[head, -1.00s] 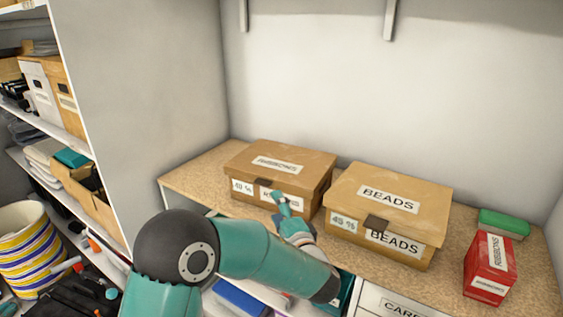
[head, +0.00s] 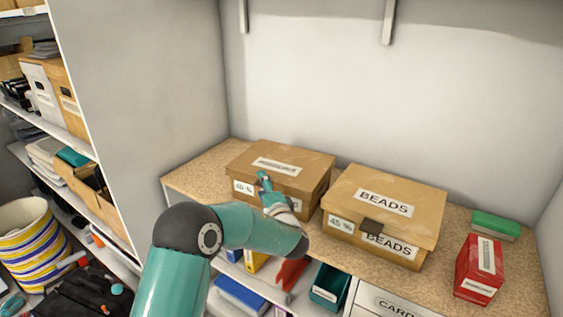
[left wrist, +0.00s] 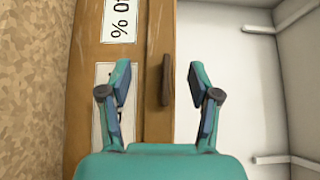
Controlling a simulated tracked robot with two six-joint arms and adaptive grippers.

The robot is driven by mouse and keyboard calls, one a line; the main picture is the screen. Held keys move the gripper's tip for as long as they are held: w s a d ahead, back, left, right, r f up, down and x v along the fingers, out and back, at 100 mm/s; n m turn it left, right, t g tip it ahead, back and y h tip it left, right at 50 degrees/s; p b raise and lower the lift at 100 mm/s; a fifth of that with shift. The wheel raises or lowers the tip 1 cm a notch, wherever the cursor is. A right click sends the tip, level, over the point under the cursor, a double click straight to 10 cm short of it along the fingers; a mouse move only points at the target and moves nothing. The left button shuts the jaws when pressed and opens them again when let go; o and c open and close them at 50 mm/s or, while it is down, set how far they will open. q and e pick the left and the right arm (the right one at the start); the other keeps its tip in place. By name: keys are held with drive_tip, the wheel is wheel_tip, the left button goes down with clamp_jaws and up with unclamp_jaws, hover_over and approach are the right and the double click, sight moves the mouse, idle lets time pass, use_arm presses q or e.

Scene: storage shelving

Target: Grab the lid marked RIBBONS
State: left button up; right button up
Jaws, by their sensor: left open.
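A brown cardboard box (head: 241,190) stands on the shelf top at the left, with its lid (head: 311,163) on. The lid's white label is too blurred to read now; it read RIBBONS in the earlier frame. My left gripper (head: 264,182) is at the front of this box, near the lid's front edge, and hides part of the front. In the left wrist view my left gripper (left wrist: 160,72) is open, with the lid (left wrist: 159,25) edge and its dark tab (left wrist: 166,80) between the fingers' lines. Whether they touch is unclear. My right gripper is out of view.
A similar box marked BEADS (head: 350,232) stands close on the right. A red box (head: 478,270) and a green-topped box (head: 495,224) stand farther right. A grey side wall (head: 150,90) rises at the left. Bins sit under the shelf top (head: 200,177).

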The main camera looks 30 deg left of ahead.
use_arm(q)
drive_tip(key=shift+c, duration=0.3)
clamp_jaws()
